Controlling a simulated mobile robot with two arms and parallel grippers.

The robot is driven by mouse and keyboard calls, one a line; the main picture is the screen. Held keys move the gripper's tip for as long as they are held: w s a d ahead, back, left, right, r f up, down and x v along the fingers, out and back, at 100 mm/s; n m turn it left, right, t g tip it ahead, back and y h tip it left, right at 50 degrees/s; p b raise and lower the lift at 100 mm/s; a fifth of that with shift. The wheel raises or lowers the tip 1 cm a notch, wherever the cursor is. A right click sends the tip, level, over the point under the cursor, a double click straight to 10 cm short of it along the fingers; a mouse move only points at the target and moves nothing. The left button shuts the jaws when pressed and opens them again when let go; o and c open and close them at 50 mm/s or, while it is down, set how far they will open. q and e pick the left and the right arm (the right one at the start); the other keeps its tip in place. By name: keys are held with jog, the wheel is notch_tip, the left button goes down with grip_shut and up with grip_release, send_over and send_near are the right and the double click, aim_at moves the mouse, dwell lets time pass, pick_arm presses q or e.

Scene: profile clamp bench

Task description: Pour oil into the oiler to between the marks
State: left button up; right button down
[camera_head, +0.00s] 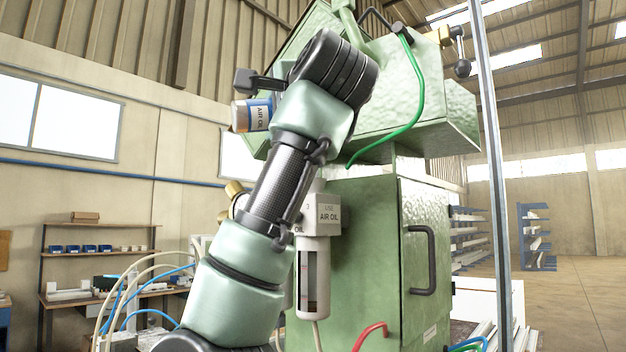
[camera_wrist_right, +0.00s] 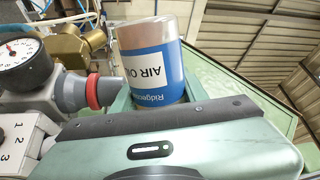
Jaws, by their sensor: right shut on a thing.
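The air oil bottle (camera_head: 258,115), with a blue and white label, is high to the left of the green machine, tilted well over. In the right wrist view the bottle (camera_wrist_right: 153,60) has its label upside down. My right gripper (camera_wrist_right: 155,98) is shut on the bottle; my own arm hides most of the grip in the head view. The oiler (camera_head: 313,275), with a pale "USE AIR OIL" head and a windowed bowl, hangs on the machine's front, lower right of the bottle. I cannot make out its marks or oil level. My left gripper is not in view.
The green machine (camera_head: 375,265) stands close behind my arm, with a black door handle (camera_head: 421,260) and a green hose (camera_head: 412,90). The right wrist view shows a pressure gauge (camera_wrist_right: 17,55) and brass fitting (camera_wrist_right: 80,45) left of the bottle. A workbench (camera_head: 75,300) stands far left.

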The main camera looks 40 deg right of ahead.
jog(key=shift+r+m+p, duration=0.45)
jog(key=shift+m+p, duration=0.3)
jog(key=shift+m, duration=0.15)
dwell(0.6)
jog(key=shift+w+a, duration=0.1)
jog(key=shift+a, duration=0.05)
jog(key=shift+w+a, duration=0.3)
jog(key=shift+a, duration=0.2)
jog(key=shift+a, duration=0.15)
dwell(0.7)
jog(key=shift+m+h, duration=0.4)
dwell(0.4)
jog(key=shift+f, duration=0.15)
dwell(1.4)
